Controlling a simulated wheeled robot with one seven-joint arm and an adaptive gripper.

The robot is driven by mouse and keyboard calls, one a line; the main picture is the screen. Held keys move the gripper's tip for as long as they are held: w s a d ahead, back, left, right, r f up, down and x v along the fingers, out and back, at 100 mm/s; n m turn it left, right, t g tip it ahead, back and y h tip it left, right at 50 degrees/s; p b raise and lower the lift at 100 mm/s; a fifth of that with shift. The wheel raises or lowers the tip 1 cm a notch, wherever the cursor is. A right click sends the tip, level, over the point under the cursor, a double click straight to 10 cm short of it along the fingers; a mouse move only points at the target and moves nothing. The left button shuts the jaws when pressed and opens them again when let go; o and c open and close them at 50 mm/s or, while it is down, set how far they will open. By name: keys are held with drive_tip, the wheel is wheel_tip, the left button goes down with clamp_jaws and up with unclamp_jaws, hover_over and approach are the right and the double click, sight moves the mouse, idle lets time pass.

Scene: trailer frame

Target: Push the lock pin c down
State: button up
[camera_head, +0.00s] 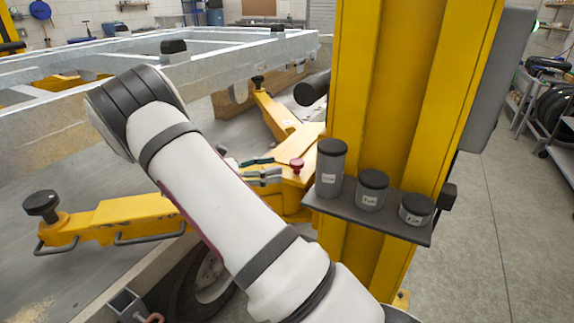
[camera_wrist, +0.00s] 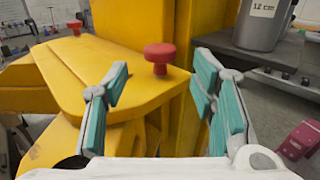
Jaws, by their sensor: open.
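A red lock pin (camera_head: 297,165) with a round head stands upright in the yellow lift arm beside the yellow post. In the wrist view the pin (camera_wrist: 160,57) shows just beyond the fingertips, between them, with a short red stem visible under its head. No letter on it can be read. My gripper (camera_head: 262,170) is to the left of the pin in the head view, partly hidden by my arm. In the wrist view my gripper (camera_wrist: 161,78) is open and empty, its teal-padded fingers apart on either side of the pin, not visibly touching it.
A grey shelf (camera_head: 318,204) on the yellow post (camera_head: 405,90) holds three dark canisters, the tallest (camera_head: 330,168) near the pin. In the wrist view this canister (camera_wrist: 262,25) reads "12 cm". The galvanised trailer frame (camera_head: 60,125) lies left. A second red knob (camera_wrist: 75,26) shows farther back.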

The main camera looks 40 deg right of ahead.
drive_tip(key=shift+v, duration=2.1)
drive_tip(key=s+a+r+m+t+y+p, duration=0.1)
drive_tip(key=s+a+r+m+t+y, duration=0.3)
drive_tip(key=s, duration=0.6)
drive_tip(key=s+a+r+m+t+y+p, duration=0.2)
drive_tip(key=s+a+r+m+t+y, duration=0.2)
drive_tip(key=s, duration=0.6)
drive_tip(key=s+a+r+m+t+y+p, duration=0.2)
drive_tip(key=s+a+r+m+t+y, duration=0.2)
drive_tip(key=s+a+r+y, duration=0.4)
drive_tip(key=s+a+r, duration=0.1)
drive_tip(key=s+a, duration=0.1)
drive_tip(key=shift+s+a+r+m, duration=0.2)
drive_tip(key=shift+s+a+m, duration=0.1)
drive_tip(key=shift+a+m, duration=0.1)
